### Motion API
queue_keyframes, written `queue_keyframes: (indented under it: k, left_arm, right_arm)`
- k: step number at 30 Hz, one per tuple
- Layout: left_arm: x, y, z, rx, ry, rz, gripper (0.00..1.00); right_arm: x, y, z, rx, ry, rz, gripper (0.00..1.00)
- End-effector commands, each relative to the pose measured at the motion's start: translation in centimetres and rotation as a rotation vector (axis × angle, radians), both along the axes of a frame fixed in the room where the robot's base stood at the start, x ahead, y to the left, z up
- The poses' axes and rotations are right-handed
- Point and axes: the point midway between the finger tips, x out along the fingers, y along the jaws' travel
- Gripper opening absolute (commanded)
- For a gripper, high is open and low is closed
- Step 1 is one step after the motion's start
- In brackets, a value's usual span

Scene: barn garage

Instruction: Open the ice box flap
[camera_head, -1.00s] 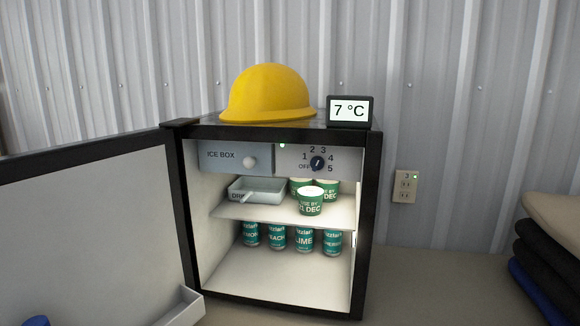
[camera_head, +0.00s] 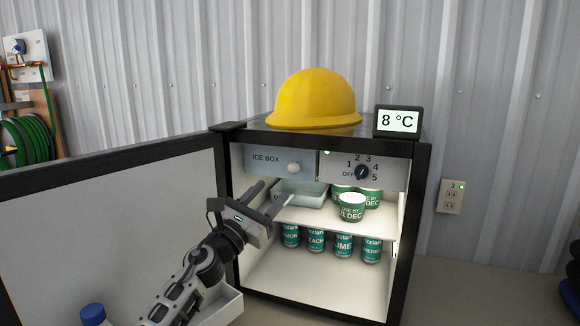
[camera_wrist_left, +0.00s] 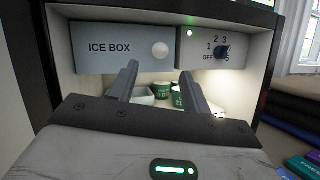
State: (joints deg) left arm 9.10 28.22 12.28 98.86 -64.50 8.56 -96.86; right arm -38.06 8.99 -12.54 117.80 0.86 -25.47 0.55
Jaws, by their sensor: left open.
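The ice box flap (camera_head: 265,161) is a grey-blue panel marked ICE BOX with a round white knob (camera_head: 293,168). It sits at the top left inside the open fridge and looks shut. The flap also shows in the left wrist view (camera_wrist_left: 108,50), with its knob (camera_wrist_left: 160,50). My left gripper (camera_head: 268,195) is open and empty, in front of the fridge opening, below and in front of the flap. In the left wrist view its fingers (camera_wrist_left: 160,82) point toward the flap, with the knob above and between the fingertips. My right gripper is not seen.
The fridge door (camera_head: 110,215) stands open at left. A dial (camera_head: 362,172) sits right of the flap. A drip tray (camera_head: 312,194) and green tubs (camera_head: 352,207) are on the shelf, with several cans below. A yellow helmet (camera_head: 315,98) and temperature display (camera_head: 398,121) are on top.

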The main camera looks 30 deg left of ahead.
Motion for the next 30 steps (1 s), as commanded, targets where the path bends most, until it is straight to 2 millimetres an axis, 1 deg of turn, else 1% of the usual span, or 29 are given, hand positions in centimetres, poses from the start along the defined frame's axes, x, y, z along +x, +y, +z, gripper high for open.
queue_keyframes:
  k: [1,6,12,18,26,27,29,30]
  left_arm:
    - [1.2,-0.1,0.9,-0.002,-0.002,0.0,0.48]
    - [4.5,-0.2,2.1,-0.004,-0.002,0.0,0.48]
    - [7.2,-0.3,2.9,-0.005,0.0,-0.002,0.48]
    - [8.2,-0.4,3.3,-0.003,0.0,-0.001,0.48]
    - [8.2,-0.4,3.3,-0.002,0.001,-0.002,0.48]
    - [8.2,-0.4,3.3,-0.002,0.001,-0.002,0.37]
    - [8.2,-0.4,3.2,-0.002,0.001,-0.002,0.2]
    - [8.2,-0.4,3.2,-0.002,0.001,-0.002,0.09]
  right_arm:
    - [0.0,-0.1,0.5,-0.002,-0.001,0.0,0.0]
    - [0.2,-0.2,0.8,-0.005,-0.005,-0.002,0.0]
    - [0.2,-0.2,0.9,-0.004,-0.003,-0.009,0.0]
    - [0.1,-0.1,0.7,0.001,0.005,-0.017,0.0]
    - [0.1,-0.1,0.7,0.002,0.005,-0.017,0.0]
    - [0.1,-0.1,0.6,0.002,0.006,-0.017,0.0]
    - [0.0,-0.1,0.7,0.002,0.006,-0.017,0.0]
    - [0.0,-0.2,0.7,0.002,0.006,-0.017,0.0]
